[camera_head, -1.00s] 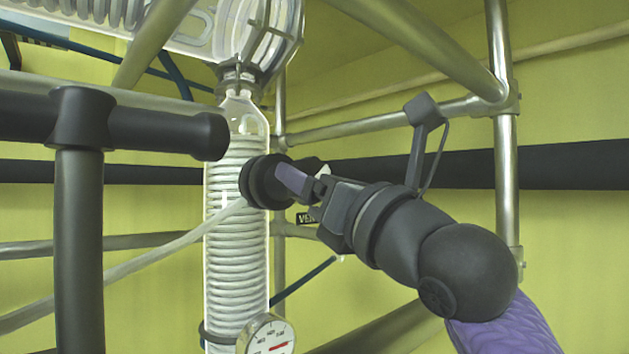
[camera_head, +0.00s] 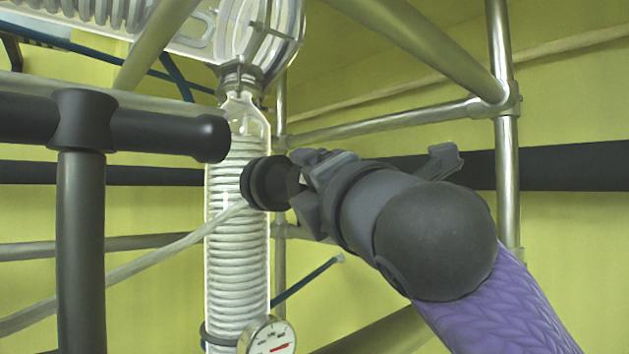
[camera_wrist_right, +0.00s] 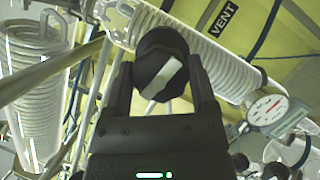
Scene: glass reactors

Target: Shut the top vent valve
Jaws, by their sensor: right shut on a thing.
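The vent valve is a round black knob (camera_head: 262,183) on the side of the upright glass coil column (camera_head: 236,262) in the head view. In the right wrist view the knob (camera_wrist_right: 158,52) carries a pale stripe, slanting up to the right. My right gripper (camera_head: 292,187) reaches it from the right, its fingers shut around the knob. The wrist view shows one finger of my right gripper (camera_wrist_right: 160,80) on each side of the knob. A black VENT label (camera_wrist_right: 223,17) shows near it there. My left gripper is not in view.
A round pressure gauge (camera_head: 268,336) sits below the knob on the column. A black T-shaped bar (camera_head: 80,125) stands at the left. Metal frame tubes (camera_head: 505,170) cross behind and right of my arm. A pale hose (camera_head: 120,272) runs to the left.

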